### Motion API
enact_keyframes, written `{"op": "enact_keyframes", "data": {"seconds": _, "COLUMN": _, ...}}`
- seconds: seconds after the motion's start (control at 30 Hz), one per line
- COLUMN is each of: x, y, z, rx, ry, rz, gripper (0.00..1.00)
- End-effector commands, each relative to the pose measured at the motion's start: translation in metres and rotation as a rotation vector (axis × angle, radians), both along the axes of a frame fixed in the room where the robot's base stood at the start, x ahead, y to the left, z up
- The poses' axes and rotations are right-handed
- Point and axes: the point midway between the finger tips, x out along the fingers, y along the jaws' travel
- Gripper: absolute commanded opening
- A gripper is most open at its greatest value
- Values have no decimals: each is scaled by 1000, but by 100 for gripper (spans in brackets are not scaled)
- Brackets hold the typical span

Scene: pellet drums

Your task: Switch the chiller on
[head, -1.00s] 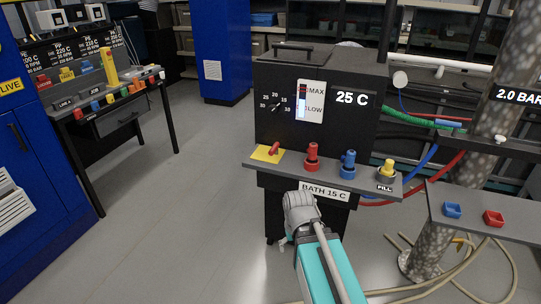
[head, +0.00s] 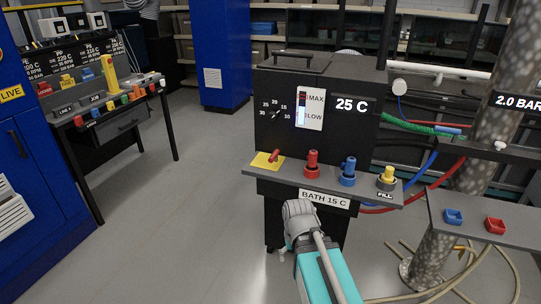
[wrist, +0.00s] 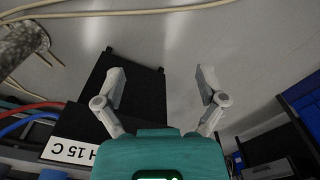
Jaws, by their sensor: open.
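The chiller (head: 350,75) is a black box in the middle of the head view, with a dial (head: 275,114), a level gauge and a "25 C" display. Its front ledge holds a red switch handle (head: 275,155) on a yellow plate (head: 262,162), a red valve (head: 312,164), a blue valve (head: 348,171) and a yellow fill cap (head: 387,174). My gripper (wrist: 160,85) is open and empty in the wrist view, fingers wide apart. In the head view my arm is in front of and below the ledge, and the fingers are mostly hidden. The gripper appears apart from the switch.
A "BATH 15 C" label (head: 324,200) is under the ledge. A control table (head: 120,100) stands at left. The floor between is clear.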

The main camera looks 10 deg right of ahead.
Motion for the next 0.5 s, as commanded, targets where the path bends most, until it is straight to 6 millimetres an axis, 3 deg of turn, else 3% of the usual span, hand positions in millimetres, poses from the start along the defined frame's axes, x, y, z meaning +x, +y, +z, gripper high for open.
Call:
{"op": "enact_keyframes", "data": {"seconds": 0.07, "x": 1, "y": 0, "z": 0, "rx": 4, "ry": -4, "rz": -1, "gripper": 67}}
{"op": "enact_keyframes", "data": {"seconds": 0.27, "x": 16, "y": 5, "z": -3, "rx": 55, "ry": -46, "rz": -17, "gripper": 30}}
{"op": "enact_keyframes", "data": {"seconds": 0.4, "x": 39, "y": 12, "z": -5, "rx": 134, "ry": -115, "rz": -45, "gripper": 4}}
{"op": "enact_keyframes", "data": {"seconds": 0.5, "x": 62, "y": 18, "z": -5, "rx": 212, "ry": -184, "rz": -78, "gripper": 0}}
